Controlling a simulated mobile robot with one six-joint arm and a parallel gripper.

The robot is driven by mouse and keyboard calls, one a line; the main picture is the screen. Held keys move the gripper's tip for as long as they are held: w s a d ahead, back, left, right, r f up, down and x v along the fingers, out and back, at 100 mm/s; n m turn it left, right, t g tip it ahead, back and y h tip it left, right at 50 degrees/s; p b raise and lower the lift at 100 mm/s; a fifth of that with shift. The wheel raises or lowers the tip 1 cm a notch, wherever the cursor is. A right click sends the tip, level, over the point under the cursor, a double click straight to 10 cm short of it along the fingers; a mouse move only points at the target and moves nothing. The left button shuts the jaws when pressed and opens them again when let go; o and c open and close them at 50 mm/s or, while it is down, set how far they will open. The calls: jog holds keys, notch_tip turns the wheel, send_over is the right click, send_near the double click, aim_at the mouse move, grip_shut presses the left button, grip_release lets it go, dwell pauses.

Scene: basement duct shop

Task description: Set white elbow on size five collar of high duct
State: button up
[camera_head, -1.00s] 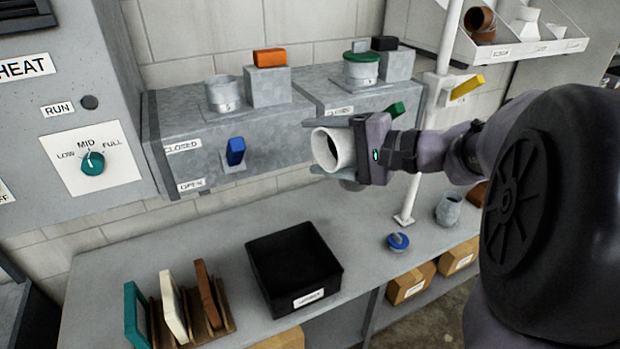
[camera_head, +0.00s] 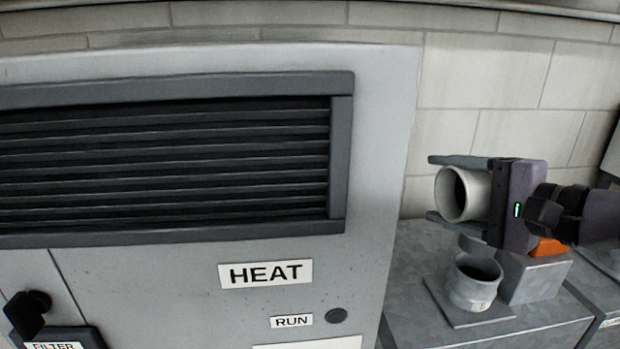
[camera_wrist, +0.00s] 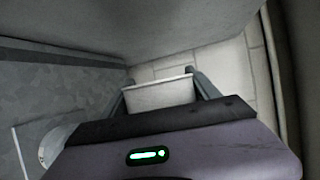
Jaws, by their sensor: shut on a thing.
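The white elbow (camera_head: 450,195) is held between the fingers of my gripper (camera_head: 458,190), its round open mouth facing left in the head view. My gripper is shut on it, and the elbow also shows in the wrist view (camera_wrist: 160,93). The grey metal collar (camera_head: 474,283) stands open-topped on the galvanized duct (camera_head: 415,290). Its label is too small to read surely. The held elbow is above the collar in the picture, apart from it. In the wrist view a round collar edge (camera_wrist: 58,143) shows at lower left.
A large grey cabinet (camera_head: 385,150) with a dark louvre and a HEAT label fills the left. A grey box (camera_head: 530,278) with an orange handle (camera_head: 548,248) stands right beside the collar, partly behind my gripper. A block wall (camera_head: 490,85) is behind.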

aim_at(454, 210)
jog(key=shift+s+d+f+b, duration=0.25)
jog(key=shift+s+f+b, duration=0.15)
jog(key=shift+f, duration=0.2)
jog(key=shift+s+d+f+b, duration=0.25)
jog(key=shift+s+f+b, duration=0.15)
jog(key=shift+f, duration=0.2)
jog(key=f, duration=0.1)
jog(key=f+b, duration=0.1)
jog(key=f, duration=0.1)
jog(key=shift+w+a, duration=0.15)
jog(key=shift+w, duration=0.1)
jog(key=shift+w+a, duration=0.1)
jog(key=shift+f+b, duration=0.1)
jog(key=shift+b, duration=0.4)
jog(key=shift+b, duration=0.5)
